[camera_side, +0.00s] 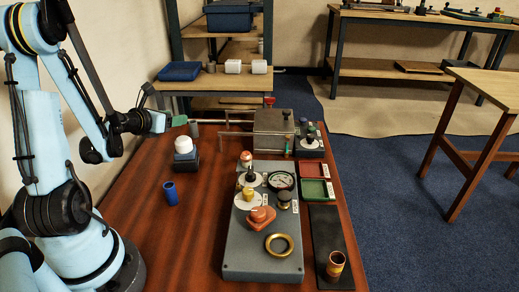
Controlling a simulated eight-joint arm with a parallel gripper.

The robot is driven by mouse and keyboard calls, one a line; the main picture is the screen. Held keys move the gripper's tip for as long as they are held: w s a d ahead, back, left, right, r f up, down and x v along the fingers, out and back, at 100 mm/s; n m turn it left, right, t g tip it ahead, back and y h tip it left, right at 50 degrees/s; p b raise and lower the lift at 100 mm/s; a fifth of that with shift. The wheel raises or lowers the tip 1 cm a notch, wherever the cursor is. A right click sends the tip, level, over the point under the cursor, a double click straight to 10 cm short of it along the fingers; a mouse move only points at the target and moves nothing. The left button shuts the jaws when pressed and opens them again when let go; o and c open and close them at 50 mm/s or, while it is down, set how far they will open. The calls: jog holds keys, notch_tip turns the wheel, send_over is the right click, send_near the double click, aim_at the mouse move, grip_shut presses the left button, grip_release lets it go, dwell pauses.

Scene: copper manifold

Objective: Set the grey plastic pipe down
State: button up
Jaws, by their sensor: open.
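A short grey cylinder (194,130), which looks like the grey plastic pipe, stands upright near the back left of the wooden table. My gripper (180,121) is at its left, at about the height of its top, and is open. The jaws are small in this view, and I cannot tell whether they touch the cylinder. Thin copper-coloured pipes (228,134) run from behind the cylinder to a grey metal box (273,131).
A white-capped jar on a dark block (184,150) and a blue cup (170,193) stand in front of my gripper. A grey panel (258,262) with knobs and a gauge fills the middle. Red (313,169) and green (316,189) trays lie right. The table's front left is clear.

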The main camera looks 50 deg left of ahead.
jog(key=w+d+r+m+g+h, duration=0.1)
jog(key=w+d+r+m+h, duration=0.15)
jog(key=d+m, duration=0.7)
jog(key=w+d+r+m+g+h, duration=0.1)
jog(key=d+m+g+h, duration=0.15)
jog(key=d+m, duration=0.75)
jog(key=s+d+r+m+g, duration=0.1)
jog(key=s+d+m, duration=0.2)
jog(key=m, duration=0.7)
jog(key=s+d+r+m+g, duration=0.1)
jog(key=s+d+m, duration=0.2)
jog(key=d+m, duration=0.4)
jog(key=m, duration=0.4)
jog(key=shift+s+d, duration=0.2)
jog(key=shift+s, duration=0.15)
